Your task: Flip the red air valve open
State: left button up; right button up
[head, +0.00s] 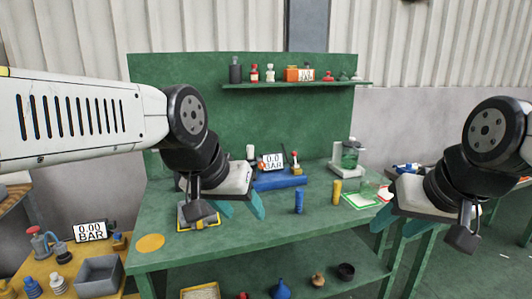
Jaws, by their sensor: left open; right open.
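A small valve (297,169) with a yellowish body and a thin upright red-tipped lever (295,157) stands on a blue base (279,181) on the green workbench. A white display (272,161) reading 0.0 BAR stands just left of it on the same base. My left gripper (242,208) is open and empty, its teal fingers over the bench, left of and nearer than the blue base. My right gripper (383,208) is open and empty near the bench's right end, well right of the valve. My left wrist hides part of the bench.
Blue (299,202) and yellow (337,191) cylinders stand in front of the valve's right side. A glass-and-grey device (346,156) stands behind right. A green shelf (300,85) holds small items. A yellow side table (40,278) at left carries another display (90,232) and a grey bin (98,275).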

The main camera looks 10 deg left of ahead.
aim_at(294, 154)
jog(key=u, duration=0.2)
jog(key=i+l+u, duration=0.2)
jog(key=i, duration=0.35)
jog(key=i+l+u, duration=0.2)
jog(key=i, duration=0.35)
